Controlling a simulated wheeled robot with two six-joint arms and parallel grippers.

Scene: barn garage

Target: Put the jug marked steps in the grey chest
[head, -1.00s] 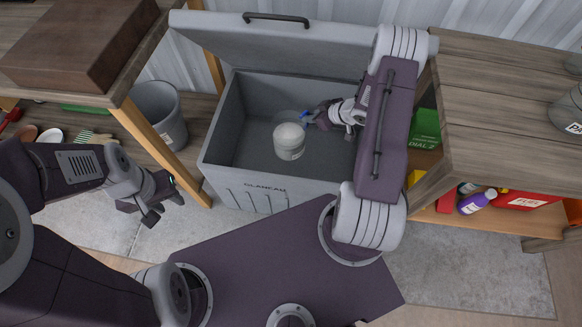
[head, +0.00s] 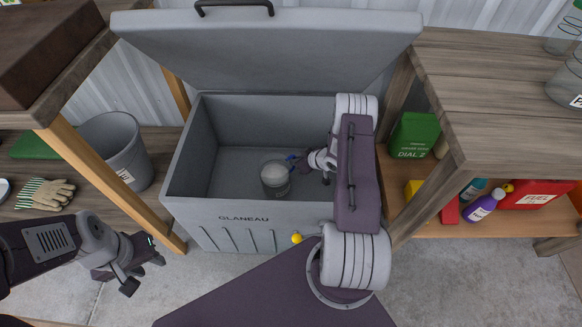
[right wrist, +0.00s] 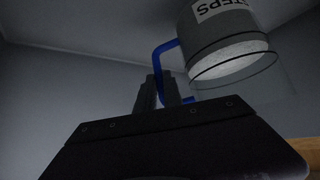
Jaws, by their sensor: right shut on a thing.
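The jug marked steps (head: 276,181) is a clear jug with pale contents and a blue handle. It is inside the open grey chest (head: 240,215) in the head view. In the right wrist view the jug (right wrist: 225,40) shows its STEPS label, upside down in the picture. My right gripper (head: 300,162) reaches into the chest and is shut on the blue handle; it also shows in the right wrist view (right wrist: 172,92). I cannot tell whether the jug touches the chest floor. My left gripper (head: 140,272) hangs empty left of the chest, its fingers apart.
The chest's raised lid (head: 265,50) leans back. A grey bucket (head: 120,150) stands left of the chest. A wooden workbench (head: 500,100) is at right, with a green can (head: 414,135), a purple bottle (head: 482,206) and a red fuel can (head: 535,195) on its lower shelf.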

